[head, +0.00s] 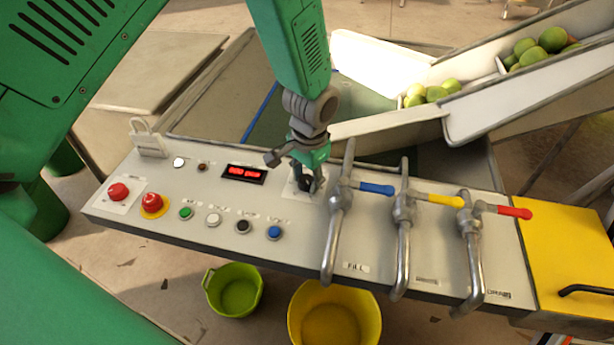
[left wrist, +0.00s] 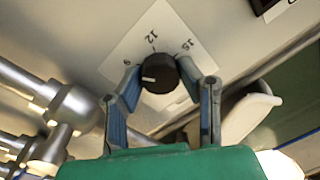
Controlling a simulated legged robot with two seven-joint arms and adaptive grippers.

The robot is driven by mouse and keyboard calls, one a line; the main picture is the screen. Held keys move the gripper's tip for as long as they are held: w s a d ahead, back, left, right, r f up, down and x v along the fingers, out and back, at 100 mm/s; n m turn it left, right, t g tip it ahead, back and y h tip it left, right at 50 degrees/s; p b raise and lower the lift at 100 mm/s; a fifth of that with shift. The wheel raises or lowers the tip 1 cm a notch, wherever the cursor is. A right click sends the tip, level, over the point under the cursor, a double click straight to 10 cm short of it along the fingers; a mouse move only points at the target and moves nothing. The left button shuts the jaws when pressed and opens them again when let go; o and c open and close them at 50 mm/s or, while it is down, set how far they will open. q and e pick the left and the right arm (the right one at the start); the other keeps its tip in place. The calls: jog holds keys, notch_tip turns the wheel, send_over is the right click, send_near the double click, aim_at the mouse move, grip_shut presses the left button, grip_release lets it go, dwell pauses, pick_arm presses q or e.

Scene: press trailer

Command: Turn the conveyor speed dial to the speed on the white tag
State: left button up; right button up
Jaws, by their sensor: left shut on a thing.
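A black round dial (left wrist: 158,75) sits on a white plate (left wrist: 122,45) marked 9, 12 and 15 in the left wrist view. Its white pointer line faces left, a little below the 9. My left gripper (head: 306,182) reaches down onto the panel, and its blue-lined fingers (left wrist: 160,82) are shut on the dial from both sides. In the head view the gripper mostly hides the dial. A white upright tag-like piece (head: 148,140) stands at the panel's back left; I cannot read any writing on it. My right gripper is not in view.
Right of the dial stand three metal valve pipes with blue (head: 376,189), yellow (head: 445,200) and red (head: 514,211) handles. A red display (head: 244,174) and several buttons lie left. A fruit chute (head: 470,110) rises behind. Green (head: 233,290) and yellow (head: 335,315) buckets stand below.

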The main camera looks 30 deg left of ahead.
pick_arm(q)
jog(key=n+p, duration=0.2)
jog(key=shift+s+n, duration=0.15)
jog(key=shift+n, duration=0.25)
jog(key=n+p, duration=0.1)
jog(key=n, duration=0.1)
jog(key=shift+n+p, duration=0.3)
jog(key=shift+p, duration=0.05)
jog(key=n+p, duration=0.1)
jog(key=n, duration=0.2)
jog(key=shift+d+f+g, duration=0.1)
jog(key=shift+g, duration=0.2)
jog(key=shift+n+p, duration=0.7)
jog(key=shift+n, duration=0.8)
jog(key=shift+s+f, duration=0.1)
jog(key=o, duration=1.1)
jog(key=shift+o, duration=0.2)
jog(key=shift+w, duration=0.2)
jog(key=shift+r, duration=0.2)
